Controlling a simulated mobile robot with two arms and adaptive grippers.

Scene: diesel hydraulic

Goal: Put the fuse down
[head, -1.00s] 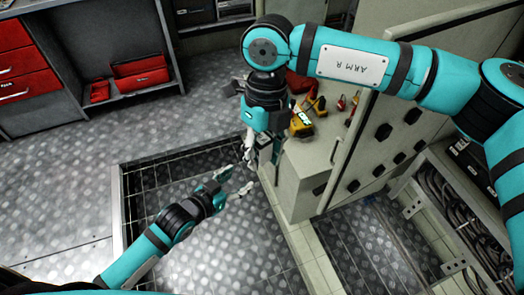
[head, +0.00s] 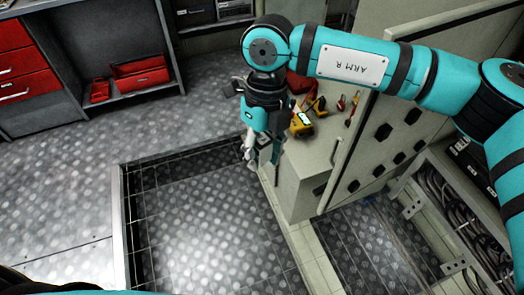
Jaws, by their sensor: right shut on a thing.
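My right gripper (head: 262,156) points down at the left edge of the pale cabinet top (head: 312,152). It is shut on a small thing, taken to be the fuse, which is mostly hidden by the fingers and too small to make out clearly. I cannot tell whether it touches the cabinet. My left gripper is out of view; only a teal sliver of my left arm shows at the bottom edge.
A yellow meter (head: 301,124) and hand tools with red and yellow handles lie on the cabinet top. A tall pale panel (head: 385,120) stands to its right. A red open toolbox (head: 140,73) sits on a shelf at upper left. The recessed floor (head: 200,225) is clear.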

